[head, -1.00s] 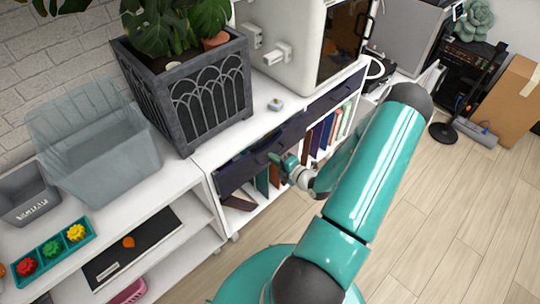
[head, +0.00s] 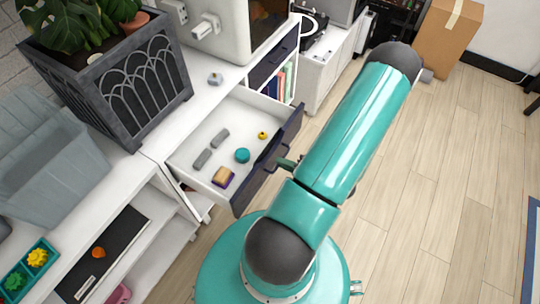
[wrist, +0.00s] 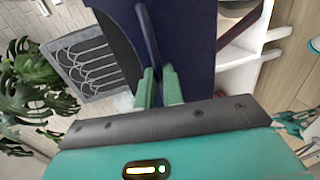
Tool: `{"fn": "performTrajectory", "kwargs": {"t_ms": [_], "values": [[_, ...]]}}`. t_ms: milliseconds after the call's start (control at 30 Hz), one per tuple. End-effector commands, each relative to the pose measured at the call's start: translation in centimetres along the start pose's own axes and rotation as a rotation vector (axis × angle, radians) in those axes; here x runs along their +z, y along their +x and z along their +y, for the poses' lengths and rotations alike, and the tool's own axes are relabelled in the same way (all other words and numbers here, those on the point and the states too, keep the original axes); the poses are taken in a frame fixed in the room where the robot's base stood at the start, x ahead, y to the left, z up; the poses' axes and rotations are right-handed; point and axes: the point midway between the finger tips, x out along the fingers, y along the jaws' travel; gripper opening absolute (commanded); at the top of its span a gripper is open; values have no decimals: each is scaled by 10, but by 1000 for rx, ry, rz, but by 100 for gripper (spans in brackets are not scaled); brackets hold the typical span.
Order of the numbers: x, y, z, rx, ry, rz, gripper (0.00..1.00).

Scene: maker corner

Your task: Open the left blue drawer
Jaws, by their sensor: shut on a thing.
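The left blue drawer (head: 244,192) is pulled well out of the white cabinet in the head view, its white interior exposed. Inside lie two grey blocks, a teal round piece (head: 242,155), a small yellow piece (head: 262,135) and a tan and purple block (head: 223,177). My gripper (head: 287,164) is at the drawer's front, mostly hidden behind my arm. In the wrist view its green fingers (wrist: 158,84) are closed on the drawer's dark handle (wrist: 148,36), in front of the navy drawer front (wrist: 190,45).
The right blue drawer (head: 272,62) is shut. A large planter (head: 125,92), a grey bin (head: 45,165) and a small grey piece (head: 215,79) stand on the cabinet tops. Books sit on the shelf below.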

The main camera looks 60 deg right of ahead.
Motion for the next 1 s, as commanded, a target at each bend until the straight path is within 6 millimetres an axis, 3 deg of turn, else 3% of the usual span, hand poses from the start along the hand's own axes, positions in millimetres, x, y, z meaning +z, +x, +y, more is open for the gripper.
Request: {"fn": "performTrajectory", "kwargs": {"t_ms": [200, 600, 633, 733, 1000], "values": [[1, -16, -3, 3, -2, -1, 0], [1, -18, -3, 3, -3, 0, 0], [1, -18, -3, 3, -3, 0, 13], [1, -18, -3, 3, -3, 0, 31], [1, -18, -3, 1, -2, 0, 31]]}}
